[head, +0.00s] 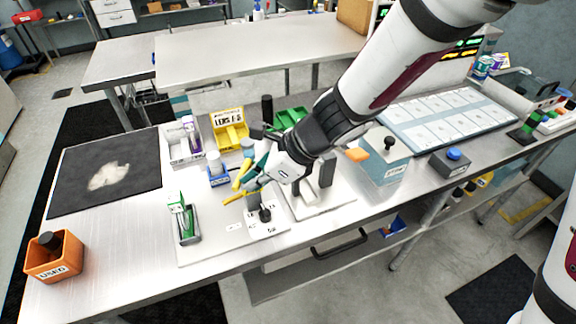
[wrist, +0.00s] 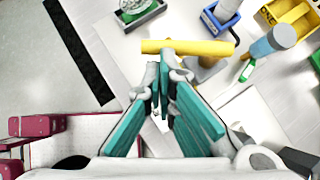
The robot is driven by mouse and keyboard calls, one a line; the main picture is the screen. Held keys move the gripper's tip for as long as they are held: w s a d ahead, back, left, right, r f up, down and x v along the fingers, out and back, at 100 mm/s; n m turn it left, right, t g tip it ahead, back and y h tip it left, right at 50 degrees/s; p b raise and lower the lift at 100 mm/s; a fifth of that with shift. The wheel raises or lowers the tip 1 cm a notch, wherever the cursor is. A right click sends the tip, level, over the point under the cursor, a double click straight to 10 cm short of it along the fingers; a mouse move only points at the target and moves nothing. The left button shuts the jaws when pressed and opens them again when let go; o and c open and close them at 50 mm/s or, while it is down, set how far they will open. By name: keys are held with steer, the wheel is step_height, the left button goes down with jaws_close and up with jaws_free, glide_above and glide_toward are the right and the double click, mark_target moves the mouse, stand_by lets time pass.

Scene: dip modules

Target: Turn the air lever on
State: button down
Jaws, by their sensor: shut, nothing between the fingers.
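A yellow lever (wrist: 187,47) lies across the wrist view, just beyond my fingertips, with a grey valve body under its right part. It also shows in the head view (head: 234,197), near the labelled plate (head: 235,238). My gripper (wrist: 165,62) has teal fingers, is shut and empty, and its tips are at or very near the lever's side. I cannot tell whether they touch it. In the head view my gripper (head: 246,184) is low over the bench and partly hides the valve.
A green board in a holder (head: 185,220) stands left of the lever. A blue holder (head: 217,172), yellow bin (head: 230,130) and green bin (head: 291,117) are behind. A black knob (head: 265,213) stands close on the right. An orange bin (head: 53,255) is at the front left.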

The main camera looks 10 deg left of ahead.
mark_target(234, 185)
steer(key=shift+s+a+m+t+p, duration=0.15)
steer(key=shift+s+a+m+p, duration=0.2)
steer(key=shift+a, duration=0.5)
steer(key=shift+s+a+m+t+p, duration=0.15)
steer(key=shift+a+p, duration=0.25)
steer(key=shift+a, duration=0.45)
steer(key=shift+w+a, duration=0.1)
steer(key=shift+a, duration=0.5)
steer(key=shift+p, duration=0.35)
